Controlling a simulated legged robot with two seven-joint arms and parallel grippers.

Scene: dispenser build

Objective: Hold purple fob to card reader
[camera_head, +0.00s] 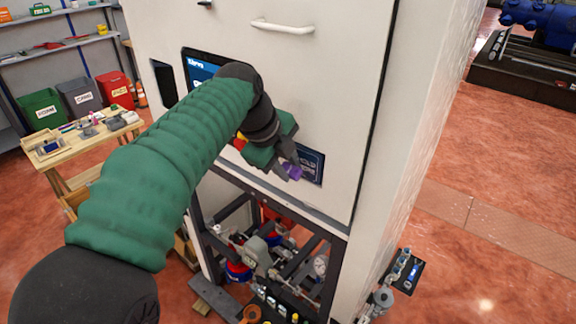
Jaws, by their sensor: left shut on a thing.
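My left gripper (287,166) reaches in from the left in front of the white cabinet and is shut on the purple fob (293,171). The fob is mostly covered by the fingers. The dark card reader (312,165) is set in the cabinet front, just right of and behind the fob. The fob overlaps the reader's left part in the picture; I cannot tell whether they touch. My right gripper is not in view.
The white cabinet (335,60) has a screen (200,68), partly hidden by my arm, and a handle (283,27). Machinery sits in the open frame below. A wooden table (70,155) and several bins stand at the left. Open floor lies at the right.

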